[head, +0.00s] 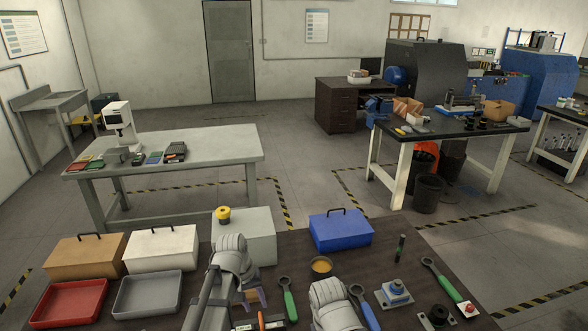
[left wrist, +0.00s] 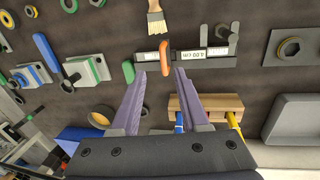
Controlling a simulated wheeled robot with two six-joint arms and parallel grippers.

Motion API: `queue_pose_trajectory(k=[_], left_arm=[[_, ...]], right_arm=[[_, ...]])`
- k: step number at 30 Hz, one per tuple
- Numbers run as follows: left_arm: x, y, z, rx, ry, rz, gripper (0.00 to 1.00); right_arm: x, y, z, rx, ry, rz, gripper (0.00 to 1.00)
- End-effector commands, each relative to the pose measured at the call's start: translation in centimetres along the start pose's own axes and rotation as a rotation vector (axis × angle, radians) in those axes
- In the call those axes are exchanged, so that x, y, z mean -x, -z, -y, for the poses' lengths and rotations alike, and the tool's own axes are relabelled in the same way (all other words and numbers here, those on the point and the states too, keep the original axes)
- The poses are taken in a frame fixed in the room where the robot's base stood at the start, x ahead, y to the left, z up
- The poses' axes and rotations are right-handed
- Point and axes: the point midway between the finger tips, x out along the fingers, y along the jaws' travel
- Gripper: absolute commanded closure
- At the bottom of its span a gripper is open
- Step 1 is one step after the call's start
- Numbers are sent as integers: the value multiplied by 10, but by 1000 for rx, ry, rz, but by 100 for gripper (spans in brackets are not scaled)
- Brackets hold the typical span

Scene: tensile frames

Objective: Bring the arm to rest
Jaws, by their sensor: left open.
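My left gripper (head: 252,297) shows in the head view over the dark workbench (head: 300,250), its purple fingers partly hidden by my own arm. In the left wrist view, the left gripper (left wrist: 165,74) has its two fingers apart, with nothing held between them. The fingers point toward a dark gauge with a white label (left wrist: 215,53) and an orange part (left wrist: 164,58) lying on the bench. Part of my right arm (head: 335,305) enters at the bottom of the head view; its gripper is not visible.
A red tray (head: 68,322), a grey tray (head: 147,313) and several toolboxes line the bench's left and back. A green-handled wrench (head: 289,304) and a blue vise-like block (head: 396,288) lie right of the left arm. A brush (left wrist: 156,24) and a wooden block (left wrist: 228,100) are near the left gripper.

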Motion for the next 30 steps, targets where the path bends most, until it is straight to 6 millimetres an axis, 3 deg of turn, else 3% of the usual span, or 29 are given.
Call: queue_pose_trajectory(k=[6,12,16,25,30], left_arm=[[-10,-88,-39,-287,135,46,55],[-12,-141,-52,-498,242,72,55],[-12,-154,-55,-558,274,78,55],[-12,-155,-55,-568,280,80,57],[-10,-136,-53,-507,270,71,57]], right_arm=[[0,0,0,0,0,0,50],[0,0,0,0,0,0,50],[0,0,0,0,0,0,50],[0,0,0,0,0,0,50],[2,0,0,0,0,0,50]])
